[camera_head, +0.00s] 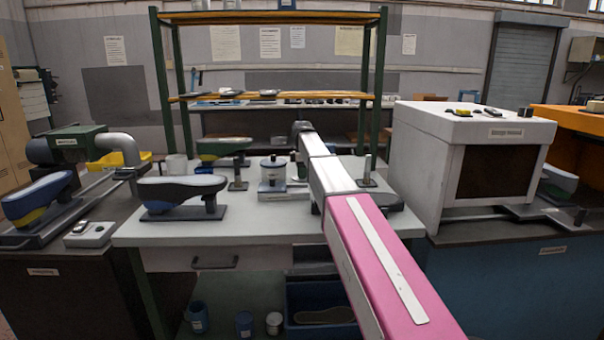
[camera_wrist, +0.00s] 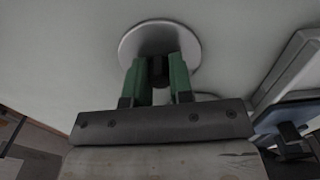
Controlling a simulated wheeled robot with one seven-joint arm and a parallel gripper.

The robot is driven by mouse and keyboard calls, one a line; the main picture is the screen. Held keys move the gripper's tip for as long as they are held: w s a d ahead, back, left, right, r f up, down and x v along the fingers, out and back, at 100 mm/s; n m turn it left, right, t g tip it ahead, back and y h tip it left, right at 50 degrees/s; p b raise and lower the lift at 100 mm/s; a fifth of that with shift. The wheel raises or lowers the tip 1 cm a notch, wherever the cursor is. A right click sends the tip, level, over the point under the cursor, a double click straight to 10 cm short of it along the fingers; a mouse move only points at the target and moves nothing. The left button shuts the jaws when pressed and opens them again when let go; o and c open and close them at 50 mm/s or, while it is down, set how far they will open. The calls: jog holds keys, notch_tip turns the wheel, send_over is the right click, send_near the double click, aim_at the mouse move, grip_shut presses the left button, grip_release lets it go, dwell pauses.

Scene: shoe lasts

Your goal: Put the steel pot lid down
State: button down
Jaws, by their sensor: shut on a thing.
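The steel pot lid (camera_wrist: 133,43) is a round grey disc in the wrist view, seen against a pale flat surface. My gripper (camera_wrist: 159,70) has its two green fingers shut on the lid's dark knob. The fingers hide part of the disc. I cannot tell whether the lid touches the surface or hangs just above it. In the head view my pink and white arm reaches over the middle table and hides the gripper and most or all of the lid.
A white box machine (camera_head: 470,150) stands to the right. A green-posted shelf (camera_head: 270,97) rises behind. Clear tabletop lies at the front left.

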jog(key=shift+f, duration=0.15)
jog(key=c, duration=1)
grip_release()
jog(key=shift+r, duration=0.2)
notch_tip(320, 180, up, 12)
